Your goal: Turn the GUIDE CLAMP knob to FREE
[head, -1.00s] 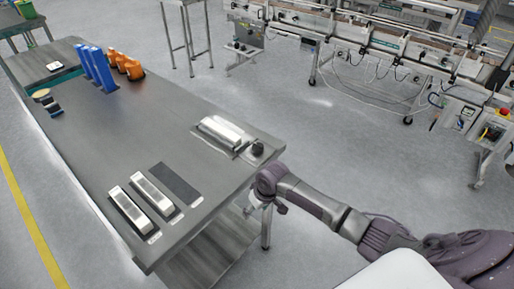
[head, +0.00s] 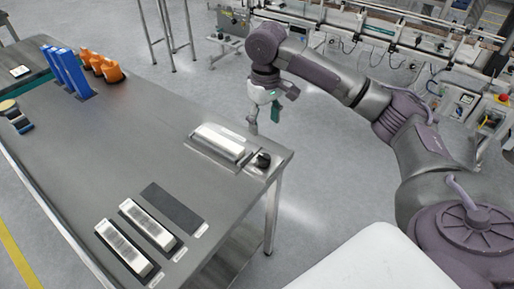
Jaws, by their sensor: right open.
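A small black knob (head: 261,160) sits at the right corner of the steel table (head: 130,135), beside a silver block in a fixture (head: 218,143). It looks like the guide clamp knob, but its label and pointer are too small to read. My right gripper (head: 264,116) hangs pointing down past the table's far right edge, above and behind the knob in the picture. It is open, empty and apart from the knob. My left gripper is out of view.
Two silver blocks (head: 147,225) lie near the front edge beside a dark empty pad (head: 173,207). Blue holders (head: 72,73) and orange bottles (head: 104,66) stand at the back left. A conveyor machine (head: 400,45) runs behind. The table's middle is clear.

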